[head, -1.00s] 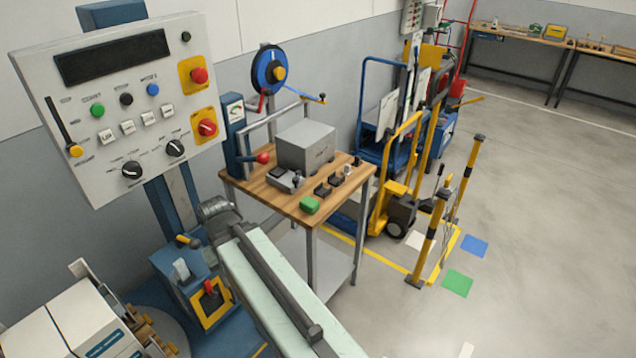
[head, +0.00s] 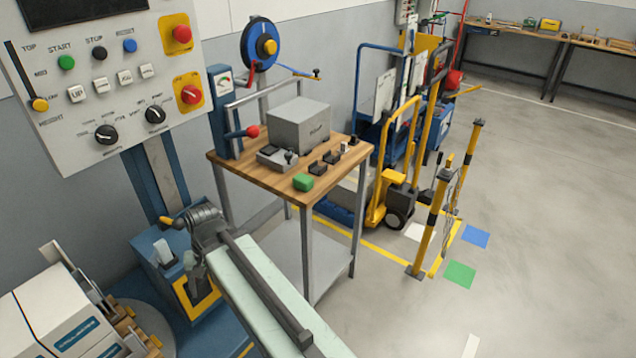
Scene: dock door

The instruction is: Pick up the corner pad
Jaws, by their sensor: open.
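A small green block (head: 303,182) lies at the front corner of the wooden tabletop (head: 238,163); it may be the corner pad, but its shape is too small to be sure. Small black pieces (head: 318,168) lie behind it. My arm reaches up from the bottom edge as a pale beam with a dark bar. My gripper (head: 203,216) is at its far end, grey, left of the table and apart from the green block. Its jaws are too small to make out clearly, and nothing shows held in it.
A grey box (head: 300,124) and a small grey device (head: 278,157) stand on the table. A control panel (head: 95,85) and a blue pedestal (head: 165,260) are at left. White cartons (head: 55,320) sit lower left. Yellow posts (head: 430,225) stand right; open floor lies beyond.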

